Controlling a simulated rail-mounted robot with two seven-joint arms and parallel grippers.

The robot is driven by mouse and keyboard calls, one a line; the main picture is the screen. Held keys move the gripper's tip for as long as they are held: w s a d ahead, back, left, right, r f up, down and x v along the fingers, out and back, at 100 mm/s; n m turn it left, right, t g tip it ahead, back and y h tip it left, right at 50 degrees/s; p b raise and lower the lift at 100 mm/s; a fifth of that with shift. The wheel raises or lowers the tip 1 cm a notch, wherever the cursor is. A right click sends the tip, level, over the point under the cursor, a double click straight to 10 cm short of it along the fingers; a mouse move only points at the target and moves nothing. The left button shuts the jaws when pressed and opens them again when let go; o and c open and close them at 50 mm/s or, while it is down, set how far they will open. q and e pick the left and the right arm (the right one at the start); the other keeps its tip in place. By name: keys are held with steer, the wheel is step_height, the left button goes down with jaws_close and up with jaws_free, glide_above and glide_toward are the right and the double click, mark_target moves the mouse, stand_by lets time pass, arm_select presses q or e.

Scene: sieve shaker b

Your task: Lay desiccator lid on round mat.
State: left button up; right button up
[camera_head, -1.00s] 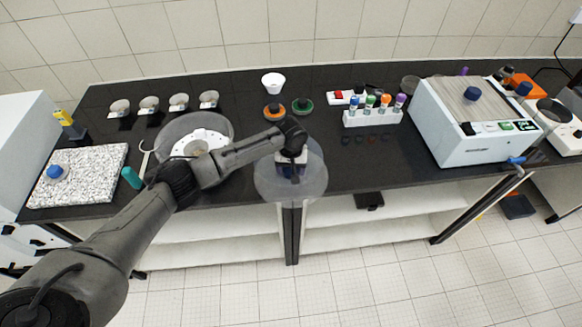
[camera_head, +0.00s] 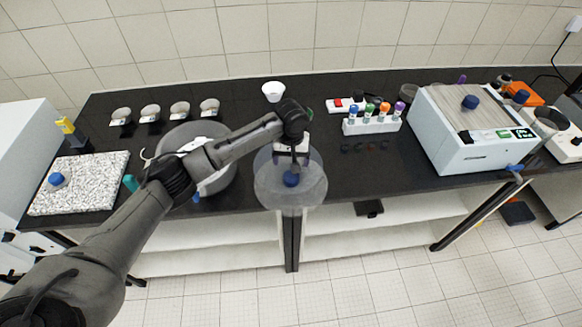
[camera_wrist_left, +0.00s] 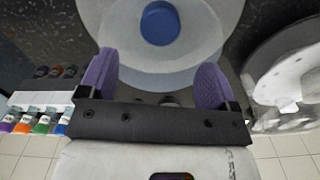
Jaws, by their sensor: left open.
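The desiccator lid is a clear, pale round disc (camera_head: 291,200) with a blue knob (camera_head: 291,179). It lies level at the bench's front edge, right of the desiccator base. My left gripper (camera_head: 292,157) is open, just behind and above the knob. In the left wrist view the gripper (camera_wrist_left: 158,64) has its purple fingers apart with nothing between them, and the blue knob (camera_wrist_left: 160,23) is beyond the tips. I cannot make out a separate round mat; the lid may cover it. My right gripper is not in view.
The open desiccator base (camera_head: 225,178) stands left, partly behind my left arm. A speckled slab (camera_head: 100,178) is far left. A white cup (camera_head: 273,91), a rack of coloured tubes (camera_head: 371,125) and the sieve shaker box (camera_head: 480,150) stand behind and right. Bench right of the lid is clear.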

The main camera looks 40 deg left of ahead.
arm_select(q)
steer(key=s+d+f+m, duration=0.1)
steer(key=s+d+f, duration=0.1)
steer(key=d, duration=0.1)
steer(key=s+d+f+m, duration=0.1)
steer(key=s+d+f, duration=0.1)
steer(key=d, duration=0.1)
steer(key=s+d+f+m, duration=0.1)
steer(key=s+d, duration=0.1)
steer(key=shift+s+d+f+m, duration=0.15)
steer(key=shift+d+f+m, duration=0.25)
steer(key=s+d+f+m+t+h, duration=0.1)
steer(key=s+d+f+m, duration=0.2)
steer(key=s, duration=0.7)
steer(key=s+d+f+m+t+h, duration=0.15)
steer(key=s+d+f, duration=0.35)
steer(key=s, duration=0.5)
steer(key=s+a+r+t+y, duration=0.1)
steer(key=s+a+r+y, duration=0.1)
steer(key=s, duration=0.9)
steer(key=shift+s+a+r, duration=0.15)
steer(key=shift+a+r, duration=0.5)
steer(key=shift+r, duration=0.3)
